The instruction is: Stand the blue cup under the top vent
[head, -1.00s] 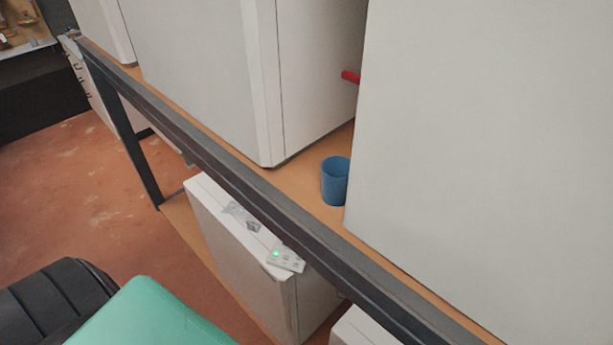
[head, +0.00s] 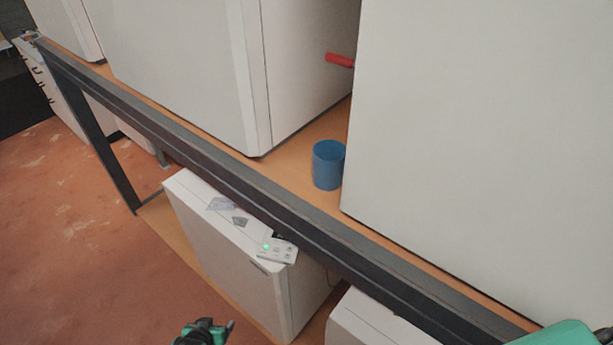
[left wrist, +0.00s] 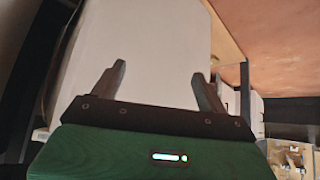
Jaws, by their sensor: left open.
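The blue cup (head: 328,165) stands upright on the orange-brown upper shelf (head: 302,159), in the gap between two large white units. A red stub (head: 340,60) sticks out of the left unit's side, above and behind the cup. I cannot tell whether it is the top vent. My left gripper (head: 207,332) is at the bottom edge of the head view, in front of and below the shelf, well away from the cup. In the left wrist view its two fingers (left wrist: 160,76) are apart with nothing between them. My right gripper is not in view.
A dark metal beam (head: 200,148) runs along the shelf front. The left unit (head: 185,65) and the right unit (head: 480,130) flank the cup closely. Reddish floor (head: 80,240) is open at left.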

